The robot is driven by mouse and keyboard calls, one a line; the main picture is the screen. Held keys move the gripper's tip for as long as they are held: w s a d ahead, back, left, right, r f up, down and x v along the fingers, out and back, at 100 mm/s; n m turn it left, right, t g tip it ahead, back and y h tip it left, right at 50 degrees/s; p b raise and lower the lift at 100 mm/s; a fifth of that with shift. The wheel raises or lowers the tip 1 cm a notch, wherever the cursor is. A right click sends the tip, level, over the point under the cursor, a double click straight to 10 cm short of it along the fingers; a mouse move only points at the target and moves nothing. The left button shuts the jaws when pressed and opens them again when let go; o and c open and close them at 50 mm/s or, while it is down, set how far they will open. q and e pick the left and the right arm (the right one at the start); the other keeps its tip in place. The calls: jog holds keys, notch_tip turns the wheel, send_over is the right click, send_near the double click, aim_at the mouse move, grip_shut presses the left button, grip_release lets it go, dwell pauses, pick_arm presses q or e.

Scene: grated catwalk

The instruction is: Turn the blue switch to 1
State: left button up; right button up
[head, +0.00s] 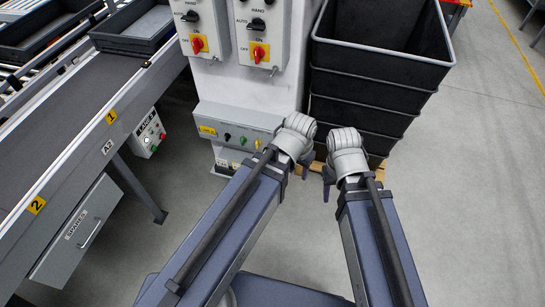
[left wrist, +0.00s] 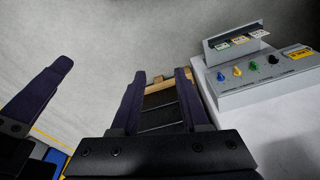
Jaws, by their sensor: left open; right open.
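The blue switch (left wrist: 220,76) is a small knob at the end of a row on a grey control box (left wrist: 270,90) in the left wrist view, which shows the box turned round. In the head view, the same box (head: 225,119) stands low on a white column; my left wrist seems to hide the blue knob there. My left gripper (head: 305,163) is open and empty, right of the box and apart from it; its fingers also show in the left wrist view (left wrist: 160,82). My right gripper (head: 328,180) is open beside it. The knob's setting is too small to read.
Stacked black crates (head: 382,50) on a wooden pallet stand just beyond my grippers. Two boxes with red-and-yellow switches (head: 198,43) hang above. A conveyor (head: 80,110) runs along the left. Open floor (head: 480,180) lies to the right.

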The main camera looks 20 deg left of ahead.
pick_arm(q)
jog(key=w+a+f+n+t+h+b, duration=0.1)
jog(key=w+a+f+t+b, duration=0.35)
jog(key=w+f+b, duration=0.7)
jog(key=w+a+f+n+t+h+b, duration=0.1)
jog(key=w+a+f+t+b, duration=0.5)
jog(key=f+b, duration=1.05)
jog(key=w+a+f+n+t+y+b, duration=0.1)
jog(key=w+a+b, duration=0.4)
jog(key=b, duration=0.7)
jog(key=shift+w+a+f+y, duration=0.25)
jog(key=shift+a+y, duration=0.15)
jog(key=shift+a, duration=0.4)
pick_arm(e)
notch_tip(320, 180, down, 43)
pick_arm(q)
jog(key=b+x, duration=0.2)
jog(key=x, duration=0.5)
jog(key=shift+w+b, duration=0.35)
jog(key=shift+b, duration=0.05)
pick_arm(e)
notch_tip(320, 180, down, 3)
jog(key=shift+w+r, duration=0.1)
pick_arm(q)
jog(key=shift+t, duration=0.25)
jog(key=shift+c, duration=0.3)
grip_shut()
